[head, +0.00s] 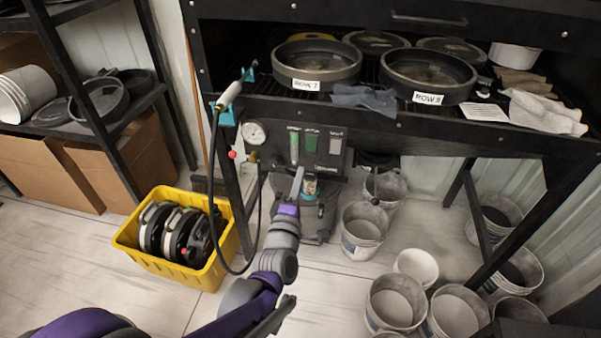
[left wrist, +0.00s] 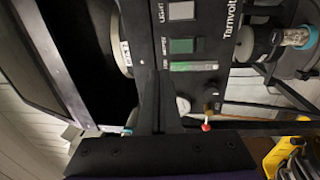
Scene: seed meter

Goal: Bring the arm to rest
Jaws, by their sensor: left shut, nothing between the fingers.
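My left arm reaches up from the bottom of the head view, and its gripper (head: 297,182) is in front of the meter panel (head: 309,145) under the workbench. The gripper is shut and empty. In the left wrist view the dark closed fingers (left wrist: 155,85) point up the picture, over part of the panel. The panel (left wrist: 202,45) shows there with green windows, a "LIGHT" label and the name "Tarnvolt". I cannot tell the exact gap between fingertips and panel. My right gripper is in neither view.
A round gauge (head: 254,133) and a wand (head: 230,95) with a black hose are left of the panel. A yellow crate (head: 203,277) of round parts stands on the floor at left. Several buckets stand at right.

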